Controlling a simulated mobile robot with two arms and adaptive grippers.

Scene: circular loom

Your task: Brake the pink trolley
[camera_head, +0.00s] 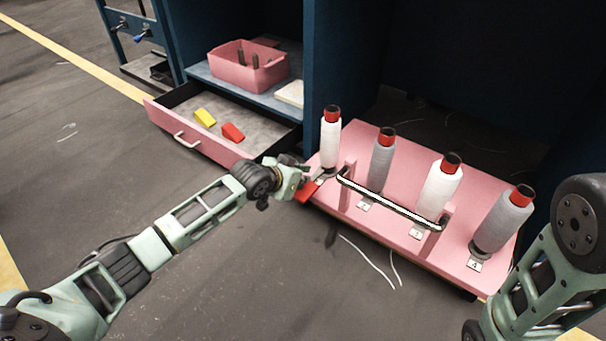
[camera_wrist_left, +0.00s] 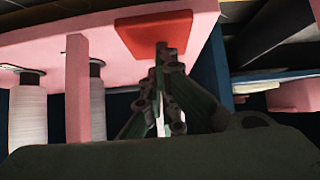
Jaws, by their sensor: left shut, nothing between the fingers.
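The pink trolley (camera_head: 400,240) stands at the right of the head view, with a handle bar (camera_head: 390,203) along its near side and several numbered spools on its deck. A red pedal (camera_head: 307,192) sticks out at its left front corner; it also shows as a red plate (camera_wrist_left: 150,36) in the left wrist view. My left gripper (camera_head: 304,180) is shut and empty, with its fingertips (camera_wrist_left: 163,62) at the red pedal. I cannot tell whether they touch it. My right arm shows at the right edge, but its fingers are out of view.
An open pink drawer (camera_head: 215,147) with a yellow block (camera_head: 205,117) and a red block (camera_head: 233,132) lies left of the trolley. A pink bin (camera_head: 248,68) sits on the shelf above. Dark blue cabinet walls (camera_head: 328,60) stand behind. The near floor is mostly clear.

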